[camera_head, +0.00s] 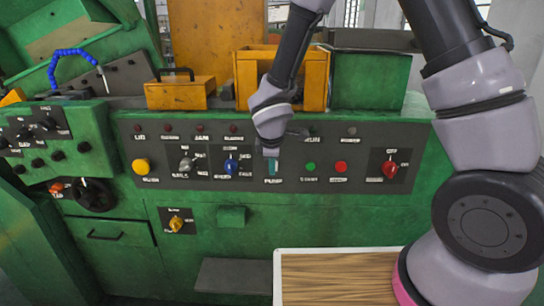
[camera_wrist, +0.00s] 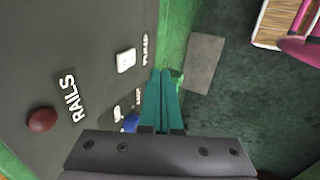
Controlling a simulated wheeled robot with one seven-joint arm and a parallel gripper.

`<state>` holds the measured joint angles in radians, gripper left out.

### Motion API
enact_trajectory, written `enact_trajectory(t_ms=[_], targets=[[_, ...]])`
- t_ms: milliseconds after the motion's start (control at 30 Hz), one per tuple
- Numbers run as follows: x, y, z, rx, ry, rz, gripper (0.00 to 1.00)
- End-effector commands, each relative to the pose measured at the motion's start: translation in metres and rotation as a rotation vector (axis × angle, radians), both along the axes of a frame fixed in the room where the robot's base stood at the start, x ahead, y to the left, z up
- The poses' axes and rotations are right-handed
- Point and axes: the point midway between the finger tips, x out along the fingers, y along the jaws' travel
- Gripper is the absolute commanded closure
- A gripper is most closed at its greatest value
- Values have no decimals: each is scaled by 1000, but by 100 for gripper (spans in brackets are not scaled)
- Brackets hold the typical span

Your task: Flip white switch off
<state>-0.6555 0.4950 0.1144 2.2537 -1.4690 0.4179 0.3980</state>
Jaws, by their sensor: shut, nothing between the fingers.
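The white switch (camera_wrist: 126,60) is a small white rectangular piece on the dark control panel, beside the label "PUMP", in the wrist view. In the head view my gripper covers the spot above that label, so the switch is hidden there. My gripper (camera_head: 271,166) is in front of the panel, just above the "PUMP" label. In the wrist view its teal fingers (camera_wrist: 164,76) are shut together and empty. Their tips are a little to the right of and below the switch, apart from it in the picture. I cannot tell the switch's position.
A blue knob (camera_head: 231,166) and a grey knob (camera_head: 186,164) sit left of my gripper. Green (camera_head: 310,166) and red (camera_head: 340,167) buttons and a red rotary switch (camera_head: 389,169) are to the right. A yellow button (camera_head: 141,166) is far left. A wooden-topped surface (camera_head: 340,280) lies below.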

Motion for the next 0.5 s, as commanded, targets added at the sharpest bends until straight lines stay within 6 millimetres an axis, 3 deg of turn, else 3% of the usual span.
enact_trajectory(t_ms=[67, 200, 500], targets=[[6, -1, -16, -3, 3, 2, 100], [30, -1, -8, 3, -1, -4, 100], [45, -2, -6, 0, 0, 0, 100]])
